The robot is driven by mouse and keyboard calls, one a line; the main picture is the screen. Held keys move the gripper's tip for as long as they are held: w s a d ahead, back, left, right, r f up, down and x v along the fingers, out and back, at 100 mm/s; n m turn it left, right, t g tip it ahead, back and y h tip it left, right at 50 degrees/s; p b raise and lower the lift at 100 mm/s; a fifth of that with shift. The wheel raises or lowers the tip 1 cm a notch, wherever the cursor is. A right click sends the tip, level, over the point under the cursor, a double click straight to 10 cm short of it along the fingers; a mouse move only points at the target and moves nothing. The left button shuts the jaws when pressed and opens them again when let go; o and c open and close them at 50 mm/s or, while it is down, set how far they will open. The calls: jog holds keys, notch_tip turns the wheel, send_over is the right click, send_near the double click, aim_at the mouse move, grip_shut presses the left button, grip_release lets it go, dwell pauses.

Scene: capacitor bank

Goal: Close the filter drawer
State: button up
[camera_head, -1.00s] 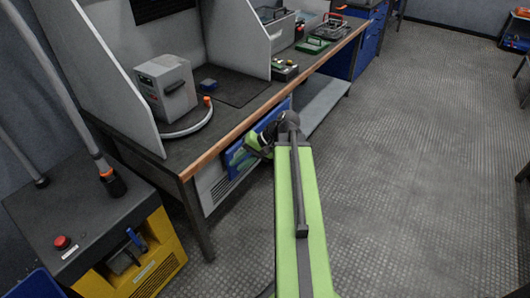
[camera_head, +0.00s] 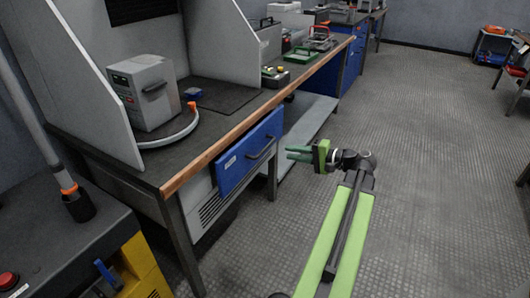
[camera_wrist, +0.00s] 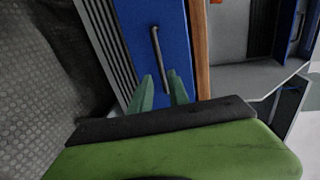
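The filter drawer (camera_head: 236,163) has a blue front with a dark bar handle and a small white label. It sits under the wooden edge of the workbench, above a grey vented panel. I cannot tell clearly how far its front stands out. My gripper (camera_head: 288,153) is green, to the right of the drawer front and apart from it, with its fingers pointing left toward it. In the wrist view the two fingers (camera_wrist: 162,88) are apart with nothing between them. The blue front (camera_wrist: 140,30) and its handle (camera_wrist: 160,58) lie beyond the fingertips.
The workbench (camera_head: 215,118) carries a grey instrument box (camera_head: 147,92) with a hose, and a green tray (camera_head: 301,55). A bench leg (camera_head: 272,180) stands below the drawer's right end. A yellow and black machine (camera_head: 140,262) is at the lower left. The floor at right is open.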

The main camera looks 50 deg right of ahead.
aim_at(266, 149)
jog(key=b+x, duration=0.2)
jog(key=x, duration=1)
jog(key=shift+s, duration=0.1)
jog(key=shift+c, duration=0.4)
grip_shut()
dwell(0.4)
